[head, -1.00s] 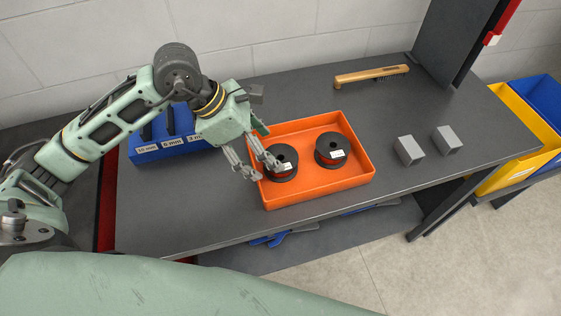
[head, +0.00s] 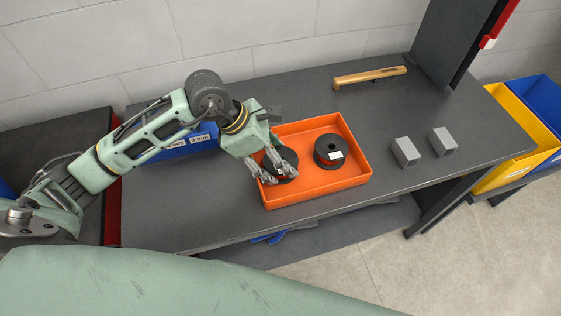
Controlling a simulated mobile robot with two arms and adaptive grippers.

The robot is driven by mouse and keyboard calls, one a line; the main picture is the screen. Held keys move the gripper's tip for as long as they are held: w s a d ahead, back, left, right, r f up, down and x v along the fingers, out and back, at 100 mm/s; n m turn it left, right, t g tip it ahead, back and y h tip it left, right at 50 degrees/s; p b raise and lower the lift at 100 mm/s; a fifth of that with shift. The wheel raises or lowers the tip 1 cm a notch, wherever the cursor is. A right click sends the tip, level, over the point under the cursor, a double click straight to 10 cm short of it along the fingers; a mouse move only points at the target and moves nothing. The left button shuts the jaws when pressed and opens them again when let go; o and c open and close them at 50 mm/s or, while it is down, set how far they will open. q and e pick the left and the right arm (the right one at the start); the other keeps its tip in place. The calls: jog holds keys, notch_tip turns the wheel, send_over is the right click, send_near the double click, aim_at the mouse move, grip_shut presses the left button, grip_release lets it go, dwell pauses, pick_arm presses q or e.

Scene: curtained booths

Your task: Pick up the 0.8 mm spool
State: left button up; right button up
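Two dark spools with reddish windings sit in an orange tray (head: 318,190) on the grey bench. The right spool (head: 329,151) has a white label, too small to read. The left spool (head: 286,156) is partly hidden by my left gripper (head: 279,179). I cannot tell which spool is 0.8 mm. The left gripper points down over the left spool, its two fingers apart. I cannot tell whether they touch the spool. My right gripper is not in view.
A blue holder with size labels (head: 185,148) stands behind my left arm. A wooden-handled brush (head: 369,77) lies at the back. Two grey blocks (head: 405,152) (head: 443,142) stand right of the tray. Yellow (head: 510,150) and blue (head: 535,100) bins are at the far right.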

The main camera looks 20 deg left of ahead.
pick_arm(q)
jog(key=shift+s, duration=0.1)
jog(key=c, duration=0.7)
jog(key=shift+c, duration=0.6)
jog(key=shift+r, duration=0.1)
